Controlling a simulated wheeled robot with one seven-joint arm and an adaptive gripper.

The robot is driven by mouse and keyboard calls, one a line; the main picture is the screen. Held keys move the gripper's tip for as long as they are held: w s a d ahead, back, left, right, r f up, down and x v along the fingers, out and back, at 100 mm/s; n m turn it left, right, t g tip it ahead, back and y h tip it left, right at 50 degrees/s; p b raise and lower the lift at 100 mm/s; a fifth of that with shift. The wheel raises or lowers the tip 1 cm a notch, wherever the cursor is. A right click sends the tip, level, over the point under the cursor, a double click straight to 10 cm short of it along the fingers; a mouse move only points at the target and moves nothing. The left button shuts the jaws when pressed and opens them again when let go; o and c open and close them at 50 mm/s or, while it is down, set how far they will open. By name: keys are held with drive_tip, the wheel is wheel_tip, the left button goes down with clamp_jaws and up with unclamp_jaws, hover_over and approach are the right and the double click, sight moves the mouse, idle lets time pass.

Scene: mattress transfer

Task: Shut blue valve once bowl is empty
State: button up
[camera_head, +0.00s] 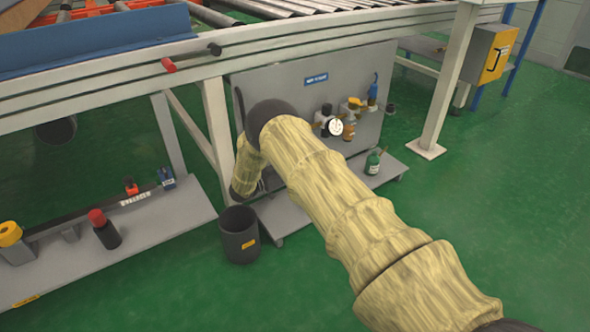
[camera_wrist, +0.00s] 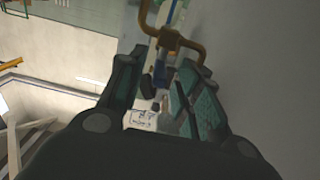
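In the head view, a grey panel (camera_head: 290,95) under the roller frame carries a row of fittings. The blue valve (camera_head: 373,92) is at its right end. Left of it are a yellow-topped unit with an amber bowl (camera_head: 349,130) and a regulator with a white gauge (camera_head: 335,127). I cannot tell whether the bowl holds liquid. My sleeved arm crosses in front of the panel and hides my gripper there. In the wrist view, my gripper (camera_wrist: 158,72) has its fingers apart. A brass pipe (camera_wrist: 172,40) and a small blue part (camera_wrist: 160,76) show between and beyond them; contact is unclear.
A green bottle (camera_head: 373,161) stands on the low grey shelf (camera_head: 395,165) below the panel. A dark bin (camera_head: 239,235) is on the floor left of my arm. A grey bench (camera_head: 150,225) is at left. A white post (camera_head: 447,90) stands right; green floor there is clear.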

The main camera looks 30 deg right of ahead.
drive_tip(key=a, duration=0.7)
drive_tip(key=shift+s+a, duration=0.15)
drive_tip(key=shift+s, duration=0.1)
